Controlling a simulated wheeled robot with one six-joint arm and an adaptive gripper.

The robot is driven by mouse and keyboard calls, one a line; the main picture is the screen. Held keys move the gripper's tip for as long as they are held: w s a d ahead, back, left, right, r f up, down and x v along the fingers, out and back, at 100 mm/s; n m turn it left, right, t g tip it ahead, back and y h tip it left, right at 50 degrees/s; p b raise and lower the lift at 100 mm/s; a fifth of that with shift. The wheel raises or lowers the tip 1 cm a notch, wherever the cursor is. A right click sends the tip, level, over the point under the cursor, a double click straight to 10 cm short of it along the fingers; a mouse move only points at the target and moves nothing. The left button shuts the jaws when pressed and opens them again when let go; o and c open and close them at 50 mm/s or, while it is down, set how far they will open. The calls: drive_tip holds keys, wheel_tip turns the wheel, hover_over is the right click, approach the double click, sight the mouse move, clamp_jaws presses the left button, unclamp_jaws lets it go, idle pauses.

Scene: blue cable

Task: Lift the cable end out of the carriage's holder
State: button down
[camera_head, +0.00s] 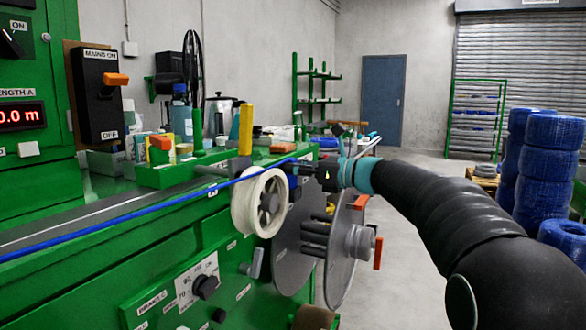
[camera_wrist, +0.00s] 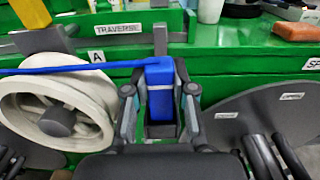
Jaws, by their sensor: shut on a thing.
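The blue cable (camera_head: 130,213) runs from the left edge over the white pulley wheel (camera_head: 260,203) toward my gripper (camera_head: 302,171). In the wrist view the cable (camera_wrist: 80,69) comes in from the left, above the pulley, to a thick blue cable end (camera_wrist: 160,88). My gripper (camera_wrist: 160,95) is shut on this end, one finger on each side. The end stands upright between the fingers. A grey upright post (camera_wrist: 160,40) rises just behind it. My fingers and the blue end hide the holder, so I cannot tell whether the end still touches it.
The green machine bench (camera_head: 90,275) fills the left side. A yellow upright handle (camera_head: 245,130) stands behind the pulley. A large grey reel (camera_head: 340,255) with an orange handle (camera_head: 377,252) is below my gripper. Blue cable coils (camera_head: 550,150) are stacked far right. The floor between is clear.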

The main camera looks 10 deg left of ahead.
sight(293, 159)
drive_tip(key=shift+r+p, duration=0.6)
drive_tip(key=shift+r, duration=2)
